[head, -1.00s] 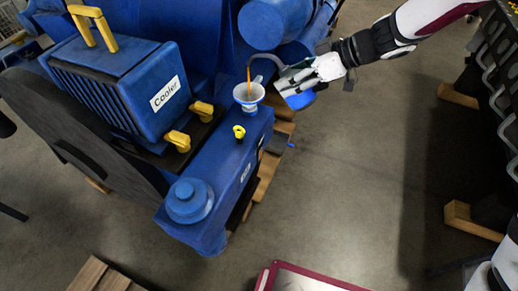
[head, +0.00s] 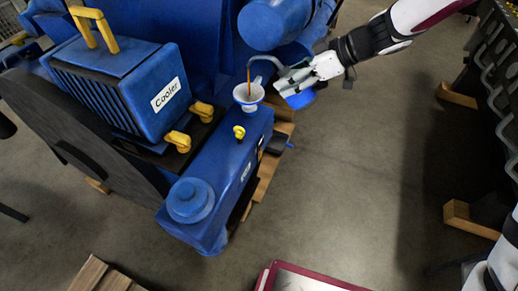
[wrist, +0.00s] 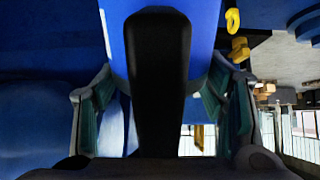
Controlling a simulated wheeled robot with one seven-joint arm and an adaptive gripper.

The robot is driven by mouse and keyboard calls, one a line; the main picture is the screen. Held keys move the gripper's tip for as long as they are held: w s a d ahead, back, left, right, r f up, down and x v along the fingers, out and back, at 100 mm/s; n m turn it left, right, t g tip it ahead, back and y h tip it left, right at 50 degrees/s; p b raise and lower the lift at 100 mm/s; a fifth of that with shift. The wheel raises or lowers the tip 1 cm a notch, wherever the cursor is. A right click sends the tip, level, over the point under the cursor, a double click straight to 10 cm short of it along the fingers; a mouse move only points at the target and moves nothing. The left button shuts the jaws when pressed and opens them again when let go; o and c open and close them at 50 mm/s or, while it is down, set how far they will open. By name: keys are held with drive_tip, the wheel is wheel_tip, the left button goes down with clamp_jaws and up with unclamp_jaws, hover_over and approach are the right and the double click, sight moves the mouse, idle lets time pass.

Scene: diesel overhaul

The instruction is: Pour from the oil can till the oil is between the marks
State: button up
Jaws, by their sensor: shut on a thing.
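The blue oil can (head: 300,98) is held tilted by my gripper (head: 292,82), which is shut on it. In the wrist view my gripper's two fingers (wrist: 160,110) stand on either side of the can's dark handle, in front of its blue body (wrist: 203,25). The can's grey spout (head: 262,59) arches left, and a brown stream of oil (head: 248,76) falls from its tip into the white funnel (head: 249,94).
A yellow ring handle (head: 239,131) stands on the housing near the funnel. A cooler box (head: 120,85) with yellow handles is at left, and a round blue cap (head: 190,200) is in front. Large blue cylinders (head: 275,22) lie behind the spout.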

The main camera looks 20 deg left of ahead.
drive_tip(key=shift+a+r+h+p, duration=0.1)
drive_tip(key=shift+r+h+p, duration=0.1)
drive_tip(key=shift+h+p, duration=0.35)
drive_tip(key=shift+a+r+h+p, duration=0.1)
drive_tip(key=shift+r+h+p, duration=0.05)
drive_tip(key=shift+h+p, duration=0.4)
idle(3.1)
drive_tip(key=shift+a+r+h+p, duration=0.1)
drive_tip(key=shift+a+h+p, duration=0.2)
drive_tip(key=shift+h, duration=0.25)
drive_tip(key=shift+a+r+h+p, duration=0.15)
drive_tip(key=shift+h+p, duration=0.2)
drive_tip(key=shift+h, duration=0.2)
idle(2.7)
